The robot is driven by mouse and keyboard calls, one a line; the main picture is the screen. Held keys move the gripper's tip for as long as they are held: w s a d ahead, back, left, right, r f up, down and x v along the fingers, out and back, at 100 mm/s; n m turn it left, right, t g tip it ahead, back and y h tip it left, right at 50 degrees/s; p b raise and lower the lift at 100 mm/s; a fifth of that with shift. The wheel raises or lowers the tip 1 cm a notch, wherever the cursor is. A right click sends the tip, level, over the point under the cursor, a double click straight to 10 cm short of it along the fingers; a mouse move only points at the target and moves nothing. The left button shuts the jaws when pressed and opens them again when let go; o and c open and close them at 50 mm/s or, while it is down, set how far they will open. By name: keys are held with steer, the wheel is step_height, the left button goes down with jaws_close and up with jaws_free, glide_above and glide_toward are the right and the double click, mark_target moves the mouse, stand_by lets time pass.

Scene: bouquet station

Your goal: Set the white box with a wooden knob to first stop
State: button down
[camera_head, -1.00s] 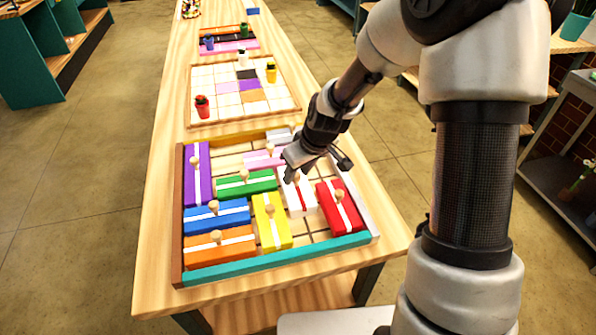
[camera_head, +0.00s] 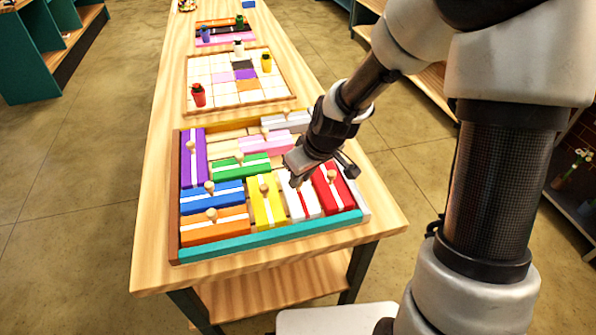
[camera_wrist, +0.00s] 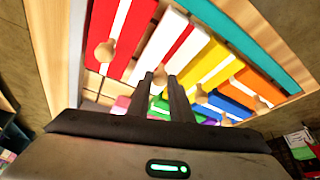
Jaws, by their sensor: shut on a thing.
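The white box (camera_head: 309,208) has a red stripe and a wooden knob. It lies in the framed tray (camera_head: 270,236) between a yellow box (camera_head: 268,214) and a red box (camera_head: 337,197), its near end at or very close to the teal front edge. My gripper (camera_head: 296,184) is over the white box and shut on its knob, which the fingers mostly hide in the head view. In the wrist view the white box (camera_wrist: 170,45) extends beyond the fingers, and its knob (camera_wrist: 160,77) shows between the fingertips.
Purple (camera_head: 194,160), blue (camera_head: 228,195), orange (camera_head: 215,228), green (camera_head: 240,167) and pink (camera_head: 264,143) boxes crowd the tray. Bare floor of the tray shows near its back. A gridded board (camera_head: 240,80) with small pots stands behind it.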

steer(key=shift+s+f, duration=0.1)
steer(key=shift+s, duration=0.15)
steer(key=c, duration=1.6)
jaws_free()
steer(key=shift+s, duration=0.1)
steer(key=shift+d+r, duration=0.1)
steer(key=shift+r, duration=0.25)
steer(key=p+v, duration=0.2)
steer(key=v, duration=1.5)
